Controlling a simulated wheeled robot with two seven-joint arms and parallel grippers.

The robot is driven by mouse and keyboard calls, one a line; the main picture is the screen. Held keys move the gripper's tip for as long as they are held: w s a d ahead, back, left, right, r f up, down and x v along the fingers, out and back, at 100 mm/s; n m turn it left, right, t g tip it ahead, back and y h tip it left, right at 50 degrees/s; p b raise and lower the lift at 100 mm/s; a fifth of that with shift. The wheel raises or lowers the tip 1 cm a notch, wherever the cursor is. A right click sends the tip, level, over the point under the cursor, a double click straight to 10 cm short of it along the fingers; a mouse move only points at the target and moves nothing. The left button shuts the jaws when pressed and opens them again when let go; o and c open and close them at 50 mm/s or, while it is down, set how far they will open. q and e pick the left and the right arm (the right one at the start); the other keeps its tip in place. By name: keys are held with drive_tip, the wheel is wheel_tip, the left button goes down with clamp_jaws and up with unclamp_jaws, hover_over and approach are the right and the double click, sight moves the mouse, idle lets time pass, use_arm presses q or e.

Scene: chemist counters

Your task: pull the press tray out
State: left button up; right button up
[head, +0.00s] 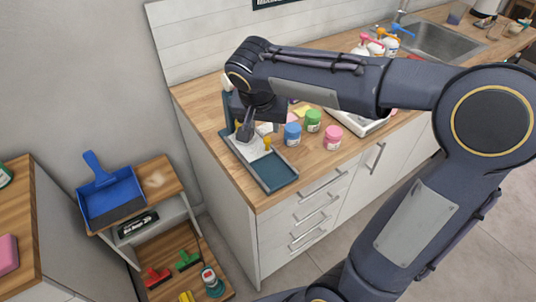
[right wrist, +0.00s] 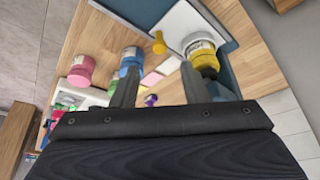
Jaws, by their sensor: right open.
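The press (head: 278,182) stands at the near left end of the wooden counter, with a dark blue-grey base and upright. A white tray (head: 242,153) lies on its base, with a yellow knob (head: 267,143) at its right end. In the right wrist view the knob (right wrist: 159,43) shows beyond the fingertips, beside the white tray (right wrist: 178,22). My right gripper (head: 244,132) is over the press, and its fingers (right wrist: 157,78) are apart with nothing held. A yellow jar (right wrist: 201,54) is near the right finger. My arm hides part of the press. My left gripper is not in view.
Blue (head: 292,134), green (head: 313,120) and pink (head: 333,137) jars stand right of the press. Farther back are pump bottles (head: 390,42) and a sink (head: 440,40). A blue dustpan (head: 110,195) lies on a low shelf at left. Floor is free before the counter.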

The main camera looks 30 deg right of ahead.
sight(267, 139)
drive_tip(key=x, duration=0.7)
drive_tip(key=shift+w+d+f, duration=0.1)
drive_tip(key=shift+f, duration=0.3)
drive_tip(key=shift+c, duration=0.4)
clamp_jaws()
